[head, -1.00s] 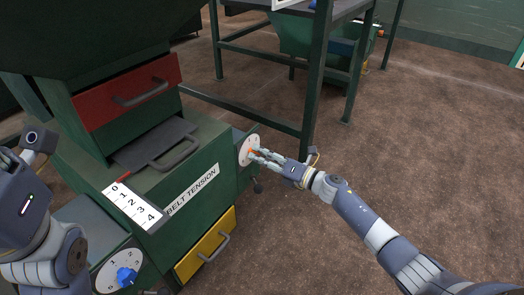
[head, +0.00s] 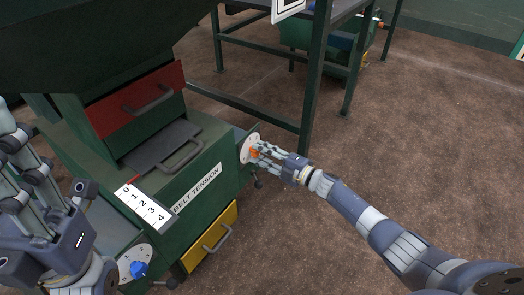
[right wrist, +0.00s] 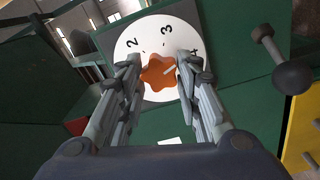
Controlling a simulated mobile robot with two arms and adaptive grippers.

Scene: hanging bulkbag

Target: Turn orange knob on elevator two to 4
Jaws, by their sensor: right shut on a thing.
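The orange knob (right wrist: 158,74) sits on a round white dial (right wrist: 150,38) with the numbers 2, 3 and 4 showing in the right wrist view. My right gripper (right wrist: 160,70) is shut on the knob, a finger on each side. In the head view, the knob (head: 254,153) and dial (head: 246,143) are on the far side of the green machine, with my right gripper (head: 266,152) at them. My left gripper (head: 30,165) is at the left edge, away from the knob, its fingertips unclear.
The green machine has a red drawer (head: 135,98), a yellow drawer (head: 212,237), a 0 to 4 scale (head: 146,206) and a blue knob (head: 138,268) on another dial. A dark knobbed lever (right wrist: 290,76) sticks out right of the dial. Open brown floor lies to the right.

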